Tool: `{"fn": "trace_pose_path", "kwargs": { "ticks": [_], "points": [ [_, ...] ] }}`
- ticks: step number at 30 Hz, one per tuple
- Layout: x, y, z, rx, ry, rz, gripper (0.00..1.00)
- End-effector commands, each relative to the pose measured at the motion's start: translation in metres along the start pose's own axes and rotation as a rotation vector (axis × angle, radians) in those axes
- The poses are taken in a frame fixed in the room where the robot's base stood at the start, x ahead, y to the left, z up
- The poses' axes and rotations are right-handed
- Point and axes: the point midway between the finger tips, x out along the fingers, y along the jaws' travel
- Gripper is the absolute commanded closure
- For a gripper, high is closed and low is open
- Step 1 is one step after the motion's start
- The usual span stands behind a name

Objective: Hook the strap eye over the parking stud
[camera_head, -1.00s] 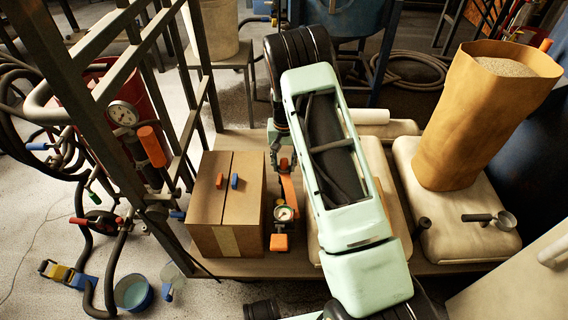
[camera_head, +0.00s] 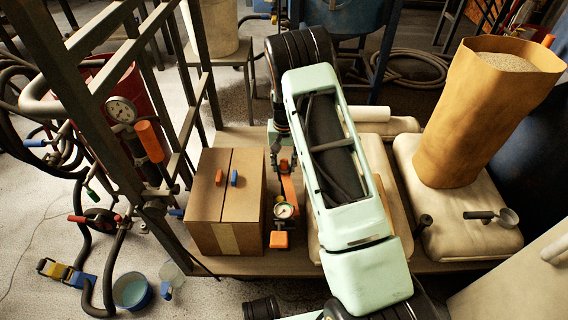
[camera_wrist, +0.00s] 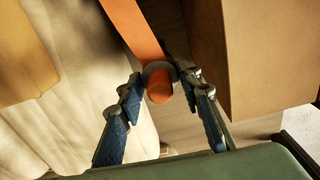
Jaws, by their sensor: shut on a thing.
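An orange strap (camera_wrist: 132,28) runs down between my fingers in the wrist view. A grey ring (camera_wrist: 158,69), apparently its eye, is at its lower end, with a rounded orange piece (camera_wrist: 160,90) at the ring. My gripper (camera_wrist: 160,82) is shut at this ring, one blue-padded finger on each side. Whether the orange piece passes through the ring or lies against it, I cannot tell. In the head view the orange strap (camera_head: 290,187) shows beside the carton, partly hidden by my arm.
A cardboard carton (camera_head: 225,205) stands close left of the strap. A gauge (camera_head: 284,210) with an orange block (camera_head: 278,239) is just in front. A tall open paper sack (camera_head: 480,120) stands on pale bags (camera_head: 475,240) at right. A metal frame (camera_head: 85,95) rises at left.

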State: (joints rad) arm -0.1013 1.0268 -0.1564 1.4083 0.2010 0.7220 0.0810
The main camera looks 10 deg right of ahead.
Motion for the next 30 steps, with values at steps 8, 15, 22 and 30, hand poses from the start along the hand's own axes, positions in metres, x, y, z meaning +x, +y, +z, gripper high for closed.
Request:
{"fn": "trace_pose_path", "kwargs": {
  "ticks": [8, 15, 22, 30],
  "points": [
    [0.009, 0.000, 0.000, 0.000, 0.000, 0.000, 0.90],
    [0.016, 0.000, 0.000, 0.000, 0.001, 0.000, 0.90],
    [0.015, 0.000, 0.000, 0.000, 0.001, 0.000, 0.62],
    [0.015, 0.000, 0.000, 0.000, 0.000, 0.000, 0.47]
  ]
}}
